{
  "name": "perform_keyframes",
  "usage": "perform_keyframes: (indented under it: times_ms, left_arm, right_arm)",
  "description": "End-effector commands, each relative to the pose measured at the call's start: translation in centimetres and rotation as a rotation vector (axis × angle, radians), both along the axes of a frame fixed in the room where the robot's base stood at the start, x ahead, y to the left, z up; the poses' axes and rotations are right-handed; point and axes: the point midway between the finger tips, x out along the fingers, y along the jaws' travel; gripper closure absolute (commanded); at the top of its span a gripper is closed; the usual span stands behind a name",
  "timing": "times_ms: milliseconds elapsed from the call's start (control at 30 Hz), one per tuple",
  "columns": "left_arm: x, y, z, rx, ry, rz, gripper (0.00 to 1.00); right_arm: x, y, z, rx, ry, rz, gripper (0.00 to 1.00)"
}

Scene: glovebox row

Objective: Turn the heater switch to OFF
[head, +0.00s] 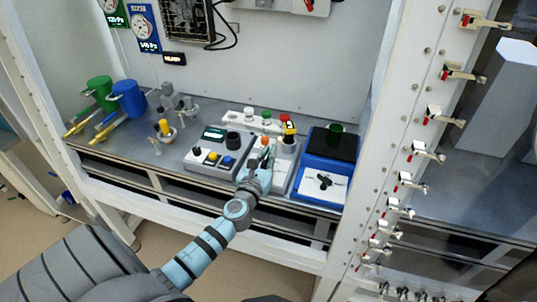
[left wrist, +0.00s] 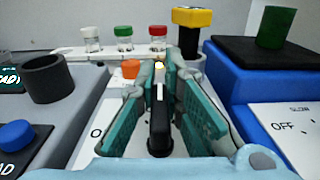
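A black switch knob (left wrist: 160,128) with a white pointer line stands on a light panel in the left wrist view. Its pointer line runs straight away from me. I cannot read its full label; only an "O" shows left of it, and the rest is hidden by a finger. My left gripper (left wrist: 162,100) has its teal fingers on either side of the knob, seemingly with narrow gaps. My right gripper is not in view.
A blue unit (head: 305,186) with a black top and green vessel (head: 336,133) stands close on the right. A grey control box (head: 205,162) with buttons is close on the left. An orange button (left wrist: 130,69) and a yellow-topped block (left wrist: 192,18) stand behind the fingers.

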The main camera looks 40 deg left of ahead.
Motion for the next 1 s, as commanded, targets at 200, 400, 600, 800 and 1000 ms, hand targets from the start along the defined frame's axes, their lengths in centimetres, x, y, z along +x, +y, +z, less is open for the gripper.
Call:
perform_keyframes:
  times_ms: [200,400,600,800,1000]
  left_arm:
    - [-0.06,0.25,0.05,-0.006,-0.002,0.130,1.00]
    - [-0.39,0.76,0.01,0.000,-0.001,0.269,1.00]
    - [-0.37,0.74,0.02,0.000,-0.001,0.265,0.88]
    - [-0.37,0.76,0.01,0.000,-0.001,0.265,0.70]
    - [-0.43,0.74,0.00,0.000,-0.001,0.265,0.70]
  right_arm:
    - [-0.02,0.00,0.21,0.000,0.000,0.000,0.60]
    - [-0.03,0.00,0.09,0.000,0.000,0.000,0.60]
    - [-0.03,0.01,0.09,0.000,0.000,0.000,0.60]
    - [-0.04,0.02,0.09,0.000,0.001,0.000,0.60]
    - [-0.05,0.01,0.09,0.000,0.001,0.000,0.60]
